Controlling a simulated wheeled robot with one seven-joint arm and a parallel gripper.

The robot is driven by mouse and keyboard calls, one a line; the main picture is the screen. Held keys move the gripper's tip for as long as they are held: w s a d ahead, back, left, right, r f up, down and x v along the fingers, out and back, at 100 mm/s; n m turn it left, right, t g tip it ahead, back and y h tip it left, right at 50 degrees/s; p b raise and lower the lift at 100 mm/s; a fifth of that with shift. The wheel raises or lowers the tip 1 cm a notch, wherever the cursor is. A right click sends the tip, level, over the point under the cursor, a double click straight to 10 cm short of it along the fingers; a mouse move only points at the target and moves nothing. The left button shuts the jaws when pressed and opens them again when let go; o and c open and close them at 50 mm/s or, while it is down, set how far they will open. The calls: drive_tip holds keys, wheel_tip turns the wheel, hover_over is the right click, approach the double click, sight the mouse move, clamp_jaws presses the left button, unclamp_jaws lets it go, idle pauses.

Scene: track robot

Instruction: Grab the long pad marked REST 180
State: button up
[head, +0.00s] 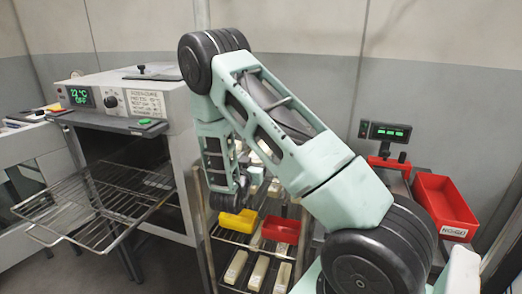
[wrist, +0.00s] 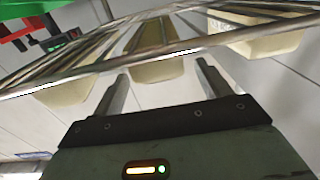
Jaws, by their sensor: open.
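Several long cream pads lie on a lower shelf of the wire rack in the head view: a left one (head: 235,267), a middle one (head: 258,273) and a right one (head: 282,278). Each has a pale label, too small to read, so I cannot tell which says REST 180. My gripper (head: 238,198) hangs at the rack, above the yellow bin. In the wrist view my gripper (wrist: 162,70) is open and empty. Cream blocks show behind the wire bars there: a middle one (wrist: 155,70), a right one (wrist: 258,40) and a left one (wrist: 65,92).
A yellow bin (head: 238,221) and a red bin (head: 281,229) sit on the rack above the labelled pads. An oven (head: 130,98) with its wire shelf (head: 95,210) pulled out stands left. A scale with a green display (head: 390,132) and a larger red bin (head: 443,205) are right.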

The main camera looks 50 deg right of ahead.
drive_tip(key=shift+x, duration=1.05)
drive_tip(key=c, duration=1.1)
